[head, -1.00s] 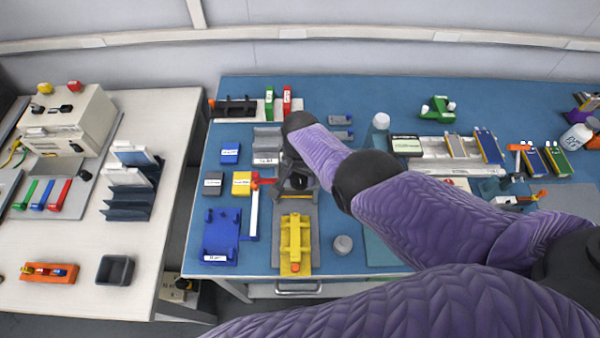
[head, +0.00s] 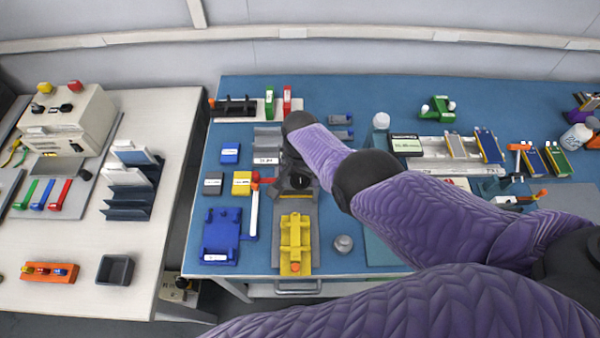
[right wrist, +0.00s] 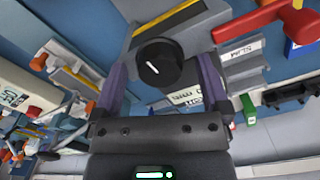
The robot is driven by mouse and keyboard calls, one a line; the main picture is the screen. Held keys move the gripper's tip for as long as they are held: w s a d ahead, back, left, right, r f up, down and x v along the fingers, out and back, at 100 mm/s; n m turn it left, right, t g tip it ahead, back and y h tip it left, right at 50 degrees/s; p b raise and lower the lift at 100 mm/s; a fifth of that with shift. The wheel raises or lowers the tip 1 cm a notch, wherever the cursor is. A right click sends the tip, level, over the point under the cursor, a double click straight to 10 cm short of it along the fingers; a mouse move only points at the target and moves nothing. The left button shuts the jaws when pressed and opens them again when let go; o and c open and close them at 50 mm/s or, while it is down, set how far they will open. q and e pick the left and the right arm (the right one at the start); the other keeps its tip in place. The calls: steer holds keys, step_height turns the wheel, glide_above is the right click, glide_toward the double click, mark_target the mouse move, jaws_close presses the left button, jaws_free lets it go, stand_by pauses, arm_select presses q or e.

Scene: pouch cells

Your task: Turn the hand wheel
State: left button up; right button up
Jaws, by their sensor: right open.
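The hand wheel (right wrist: 158,63) is a round black knob with a small white mark on its face, on a grey fixture. In the right wrist view it sits between the two purple fingers of my right gripper (right wrist: 163,76), with a visible gap on each side. The fingers are open. In the head view the wheel (head: 299,182) shows as a dark round shape just below my right gripper (head: 290,168), which is dark and partly hidden by my own arm. My left gripper is not in view.
A red-handled lever with a white bar (head: 254,212) stands just left of the fixture. A yellow fixture (head: 295,245) lies in front of it, and a blue tray (head: 221,237) to the left. A grey cylinder (head: 343,244) stands at right. Labelled blocks sit close by.

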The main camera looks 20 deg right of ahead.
mark_target(300, 176)
step_height(300, 176, up, 9)
steer(key=p, duration=0.8)
steer(key=shift+r, duration=0.45)
